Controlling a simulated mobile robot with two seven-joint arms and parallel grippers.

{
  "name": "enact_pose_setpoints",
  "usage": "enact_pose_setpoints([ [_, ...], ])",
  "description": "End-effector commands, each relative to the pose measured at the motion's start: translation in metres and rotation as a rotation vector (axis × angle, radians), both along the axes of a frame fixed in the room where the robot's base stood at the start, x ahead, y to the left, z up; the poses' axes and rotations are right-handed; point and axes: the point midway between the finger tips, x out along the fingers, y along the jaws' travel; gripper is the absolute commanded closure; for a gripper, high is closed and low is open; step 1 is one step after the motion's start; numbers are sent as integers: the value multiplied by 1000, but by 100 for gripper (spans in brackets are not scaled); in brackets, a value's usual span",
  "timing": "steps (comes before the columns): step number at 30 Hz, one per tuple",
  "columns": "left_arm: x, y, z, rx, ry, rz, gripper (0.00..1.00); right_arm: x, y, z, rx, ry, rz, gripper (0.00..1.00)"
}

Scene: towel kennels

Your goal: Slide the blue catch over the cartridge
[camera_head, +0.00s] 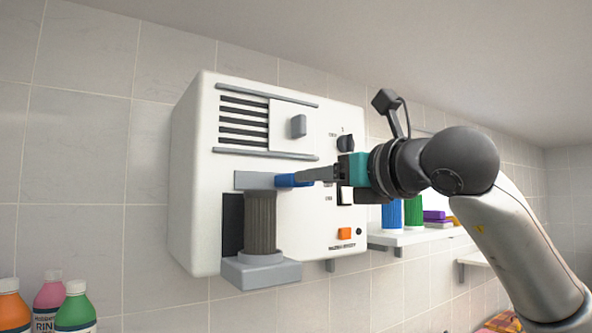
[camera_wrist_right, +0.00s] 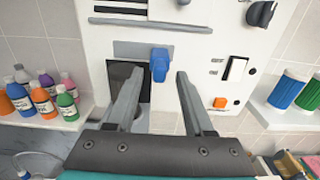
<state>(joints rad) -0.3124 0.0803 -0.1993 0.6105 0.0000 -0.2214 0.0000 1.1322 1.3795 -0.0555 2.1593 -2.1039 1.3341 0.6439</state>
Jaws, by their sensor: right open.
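The blue catch (camera_head: 288,181) sits at the right end of a short grey strip (camera_head: 252,180) on the front of a white wall unit. The dark ribbed cartridge (camera_head: 260,222) stands upright below the strip in a grey holder (camera_head: 262,272). The catch is up and to the right of the cartridge's top. My right gripper (camera_head: 312,176) is open at the catch. In the right wrist view the catch (camera_wrist_right: 160,66) shows between and just beyond the two fingertips (camera_wrist_right: 158,78); contact cannot be told. The cartridge is mostly hidden there behind a finger. My left gripper is out of view.
The white unit (camera_head: 190,180) carries a sliding grey knob (camera_head: 298,126), a black dial (camera_head: 345,143), a switch and an orange button (camera_head: 344,233) near my right gripper. Bottles stand at lower left (camera_head: 76,308). A shelf (camera_head: 410,238) with blue and green containers is at right.

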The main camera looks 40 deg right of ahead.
Motion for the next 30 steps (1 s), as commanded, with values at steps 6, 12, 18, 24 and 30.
enact_pose_setpoints([
  [6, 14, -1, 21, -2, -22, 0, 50, 44, -4, 2, 2, 3, 3, 48],
  [12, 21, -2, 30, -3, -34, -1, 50, 66, -7, 1, 1, 2, 2, 48],
  [18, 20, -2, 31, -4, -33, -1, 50, 71, -8, 0, 0, 0, 0, 48],
  [24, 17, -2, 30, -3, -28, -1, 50, 71, -8, 0, 0, 0, 1, 51],
  [30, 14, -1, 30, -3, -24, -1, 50, 71, -8, 0, 0, 0, 1, 73],
])
